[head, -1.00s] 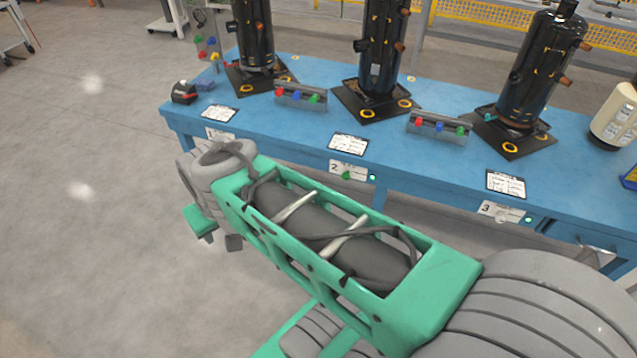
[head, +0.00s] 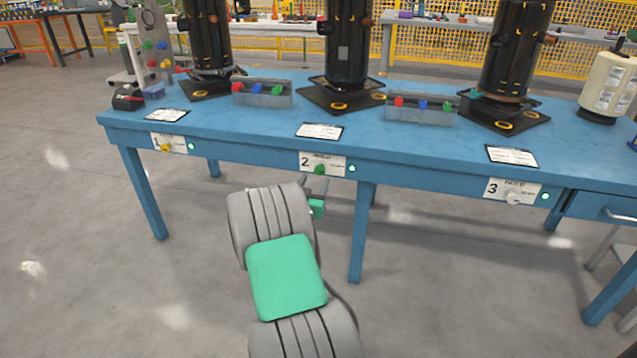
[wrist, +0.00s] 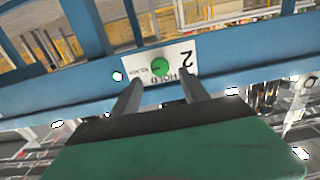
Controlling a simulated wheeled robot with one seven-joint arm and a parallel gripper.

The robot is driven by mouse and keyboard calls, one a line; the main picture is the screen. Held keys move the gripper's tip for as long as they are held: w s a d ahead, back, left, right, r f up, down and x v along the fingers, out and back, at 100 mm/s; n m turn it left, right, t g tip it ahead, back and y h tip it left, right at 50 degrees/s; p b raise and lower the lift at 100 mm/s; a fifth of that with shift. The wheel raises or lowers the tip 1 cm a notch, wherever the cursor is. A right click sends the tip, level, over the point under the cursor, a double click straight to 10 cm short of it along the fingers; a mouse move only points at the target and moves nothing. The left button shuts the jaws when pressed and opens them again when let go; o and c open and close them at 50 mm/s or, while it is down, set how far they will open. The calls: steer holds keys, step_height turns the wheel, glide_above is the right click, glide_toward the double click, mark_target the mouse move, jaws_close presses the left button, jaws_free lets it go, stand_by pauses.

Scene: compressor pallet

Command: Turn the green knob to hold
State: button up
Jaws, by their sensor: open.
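The green knob (head: 320,169) sits on the white plate marked 2 (head: 308,162), on the front edge of the blue workbench. Which way the knob points is too small to tell. My gripper (head: 314,184) is open and empty, just below and in front of the plate in the head view. In the wrist view my gripper (wrist: 161,77) has its two fingers spread, one on each side of the knob's line, apart from it.
Plate 1 with a yellow knob (head: 165,148) and plate 3 with a white knob (head: 513,198) lie along the same edge. Small green lights (head: 352,169) sit beside the plates. Black compressors (head: 347,45) and grey trays (head: 420,110) stand on the bench top (head: 250,130).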

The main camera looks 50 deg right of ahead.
mark_target(319, 171)
steer(key=x, duration=0.5)
steer(key=shift+w+d+b, duration=0.2)
steer(key=shift+d+b, duration=0.15)
steer(key=shift+b, duration=0.05)
jaws_close()
